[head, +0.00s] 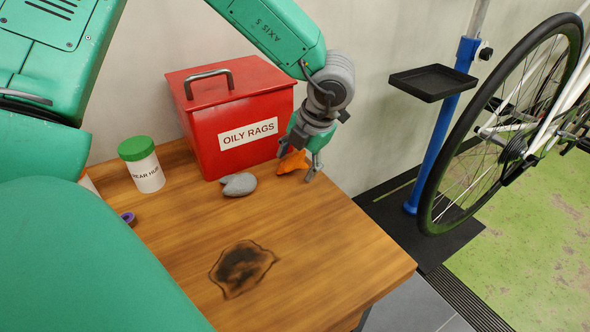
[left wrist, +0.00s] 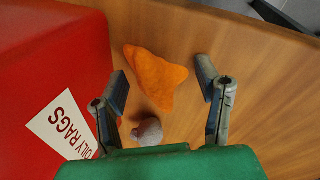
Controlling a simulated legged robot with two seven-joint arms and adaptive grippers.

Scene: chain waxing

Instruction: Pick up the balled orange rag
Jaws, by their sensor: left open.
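The balled orange rag (head: 293,162) lies on the wooden table, just right of the red OILY RAGS bin. It also shows in the left wrist view (left wrist: 156,78), ahead of and between the two fingers. My left gripper (head: 299,165) is pointed down at the rag from above and behind. In the left wrist view the fingers of the left gripper (left wrist: 162,85) are spread apart with nothing held. A grey rag (head: 239,184) lies left of the orange one, and shows small in the wrist view (left wrist: 148,131). My right gripper is not seen.
The red bin (head: 207,137) with its lid handle stands close beside the left gripper. A white jar with a green lid (head: 142,165) and a purple ring (head: 128,217) are at the left. A dark stain (head: 242,267) marks the otherwise clear table front (head: 330,255). A bike stand (head: 440,130) is beyond.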

